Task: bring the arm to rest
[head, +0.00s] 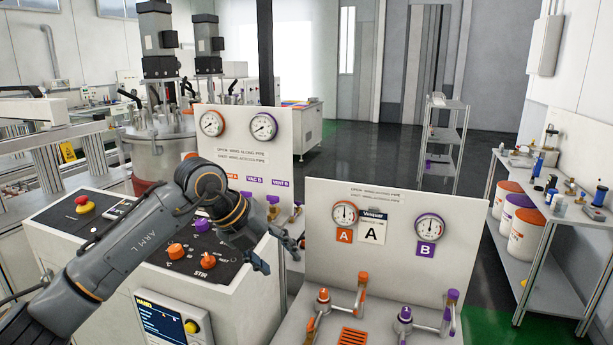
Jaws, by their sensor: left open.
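My left arm comes in from the lower left, bent at its elbow, over the white control console. My left gripper (275,256) is open and empty. It hangs in front of the gap between the console and the valve panel (462,262), left of that panel. I cannot see it touching anything. My right gripper does not show.
The console (52,248) carries a red emergency button (82,203), orange knobs (207,262) and a screen (161,322). The valve panel has two gauges and orange and purple valves (323,296). A shelf with buckets (524,235) stands right.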

